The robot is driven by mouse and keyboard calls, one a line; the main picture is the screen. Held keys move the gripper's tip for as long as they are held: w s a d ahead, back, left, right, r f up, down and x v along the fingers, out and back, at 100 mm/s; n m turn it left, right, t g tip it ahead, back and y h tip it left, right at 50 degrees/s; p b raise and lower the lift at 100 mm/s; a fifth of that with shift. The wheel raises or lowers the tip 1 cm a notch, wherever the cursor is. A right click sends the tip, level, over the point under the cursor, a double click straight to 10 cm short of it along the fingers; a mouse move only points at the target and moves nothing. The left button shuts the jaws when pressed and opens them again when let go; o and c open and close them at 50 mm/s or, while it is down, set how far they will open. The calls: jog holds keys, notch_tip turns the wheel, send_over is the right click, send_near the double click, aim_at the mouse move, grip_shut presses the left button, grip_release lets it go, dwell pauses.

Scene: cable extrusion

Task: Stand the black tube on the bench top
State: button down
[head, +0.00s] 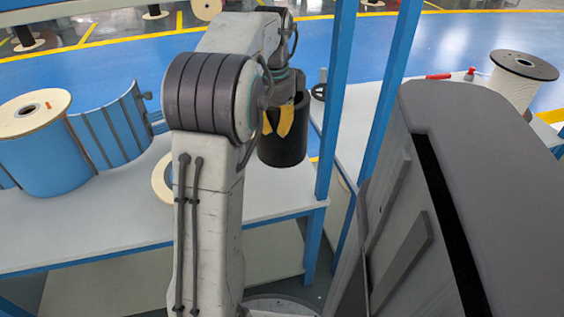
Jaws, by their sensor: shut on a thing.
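The black tube (283,148) is a dark upright cylinder with an open top, in the head view right of my arm. My gripper (279,120) has yellow fingers and is shut on the tube's near wall. The bench top (110,222) is a light grey surface on a blue frame, at the left and centre. The tube appears over the bench's right end. I cannot tell whether its bottom touches the bench top. My arm hides part of the bench.
A blue cable spool (40,150) and a blue curved panel (115,130) stand on the bench at left. A pale disc (162,180) lies behind my arm. A blue upright post (335,100) is close right of the tube. Another spool (520,80) stands at right.

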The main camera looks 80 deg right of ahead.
jog(key=b, duration=0.2)
send_over(277, 166)
jog(key=f, duration=0.3)
jog(key=d+f, duration=0.1)
jog(key=shift+w+f, duration=0.1)
jog(key=shift+f, duration=0.3)
jog(key=shift+f+b, duration=1.2)
jog(key=shift+f, duration=1.45)
jog(key=c, duration=1.2)
grip_release()
jog(key=shift+c, duration=0.2)
jog(key=r+p, duration=0.1)
jog(key=r, duration=0.1)
jog(key=r+p, duration=0.1)
jog(key=r, duration=0.2)
jog(key=r+p, duration=0.1)
jog(key=r, duration=0.1)
jog(key=shift+a+r, duration=0.3)
jog(key=shift+a, duration=0.05)
jog(key=shift+r, duration=0.1)
